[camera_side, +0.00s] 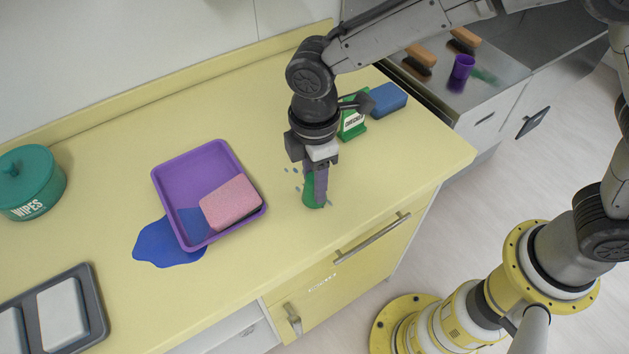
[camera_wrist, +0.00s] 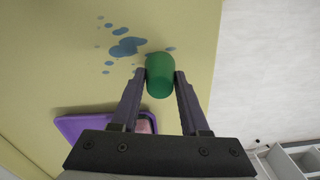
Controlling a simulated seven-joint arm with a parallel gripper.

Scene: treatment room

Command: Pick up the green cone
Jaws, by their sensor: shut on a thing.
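The green cone (camera_side: 309,191) is at the front part of the yellow counter, right of the purple tray. My gripper (camera_side: 318,192) points down over it, and its fingers partly hide the cone in the side view. In the wrist view the green cone (camera_wrist: 160,75) sits between the two fingertips of my gripper (camera_wrist: 161,78). The fingers are shut on it from both sides. I cannot tell whether its base touches the counter.
A purple tray (camera_side: 168,184) with a pink sponge (camera_side: 230,202) lies left, over a blue puddle (camera_side: 160,246). Blue drops surround the cone. A teal wipes tub (camera_side: 30,185) is far left.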

